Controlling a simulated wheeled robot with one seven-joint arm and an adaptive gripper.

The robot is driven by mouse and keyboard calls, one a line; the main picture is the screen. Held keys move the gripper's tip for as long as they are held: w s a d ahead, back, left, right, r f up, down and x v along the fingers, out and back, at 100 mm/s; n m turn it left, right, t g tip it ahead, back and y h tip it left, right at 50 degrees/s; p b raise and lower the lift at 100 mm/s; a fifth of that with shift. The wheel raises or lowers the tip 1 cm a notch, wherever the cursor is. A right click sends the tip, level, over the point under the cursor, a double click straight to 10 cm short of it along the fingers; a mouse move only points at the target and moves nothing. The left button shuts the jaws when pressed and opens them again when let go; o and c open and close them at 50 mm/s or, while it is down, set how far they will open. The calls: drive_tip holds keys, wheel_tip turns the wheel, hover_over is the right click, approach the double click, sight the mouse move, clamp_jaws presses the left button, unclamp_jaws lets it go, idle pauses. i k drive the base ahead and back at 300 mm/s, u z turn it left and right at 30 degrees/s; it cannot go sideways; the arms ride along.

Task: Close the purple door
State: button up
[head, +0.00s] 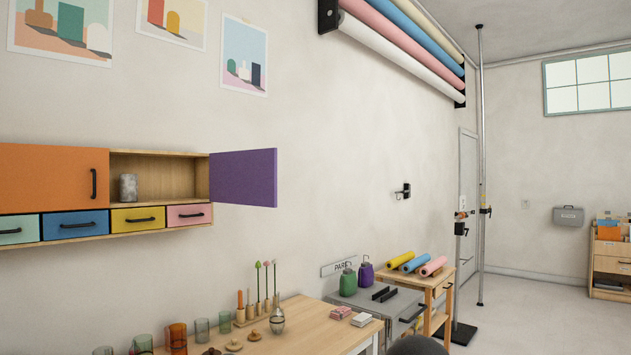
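The purple door (244,178) stands swung open at the right end of the wall cabinet (158,158). It is a flat purple panel, and the side facing me shows no handle. The compartment beside it is open, with a grey mottled cylinder (128,187) standing inside toward the left. The orange door (50,178) to its left is closed and has a black handle. My gripper is not in view. A dark rounded shape at the bottom edge may be part of my arm; I cannot tell.
Closed coloured drawers (75,225) run under the cabinet. Below stands a wooden table (300,320) with glasses, a vase and candle-like sticks. A grey cabinet (385,308) and a small wooden stand (440,285) with coloured rolls are to the right. The air around the door looks clear.

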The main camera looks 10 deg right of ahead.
sight(246, 176)
drive_tip(key=z, duration=1.2)
drive_tip(key=i, duration=3.2)
drive_tip(key=u, duration=1.65)
drive_tip(key=k, duration=0.1)
drive_tip(key=z, duration=0.35)
